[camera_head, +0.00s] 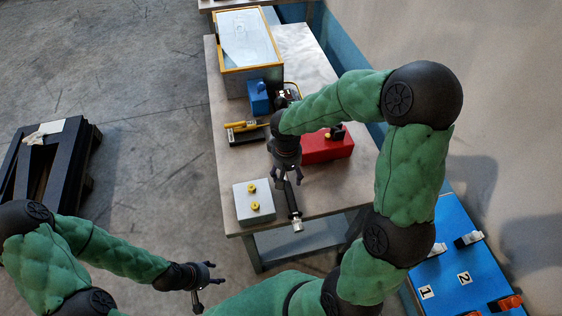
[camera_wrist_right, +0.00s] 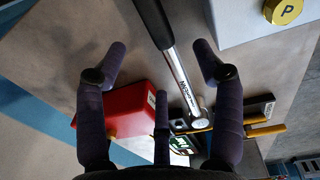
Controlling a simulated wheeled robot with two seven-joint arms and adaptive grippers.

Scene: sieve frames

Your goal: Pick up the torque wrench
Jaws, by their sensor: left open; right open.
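The torque wrench (camera_head: 292,203) lies on the workbench between the grey box with brass knobs and the red box. In the right wrist view its black handle and silver shaft (camera_wrist_right: 179,75) run down between my fingers, with the round head near the lower middle. My right gripper (camera_head: 287,174) is open above the wrench, its fingers to either side of the shaft in the wrist view. No contact shows, and the gripper hides part of the wrench in the head view. My left gripper (camera_head: 207,277) is open and empty, off the bench at lower left.
The grey box (camera_head: 254,203) stands left of the wrench and the red box (camera_head: 327,147) right of it. A yellow-and-black item (camera_head: 244,132), a blue block (camera_head: 258,98) and a yellow-framed bin (camera_head: 222,78) stand further back. A blue numbered surface (camera_head: 455,260) is at lower right.

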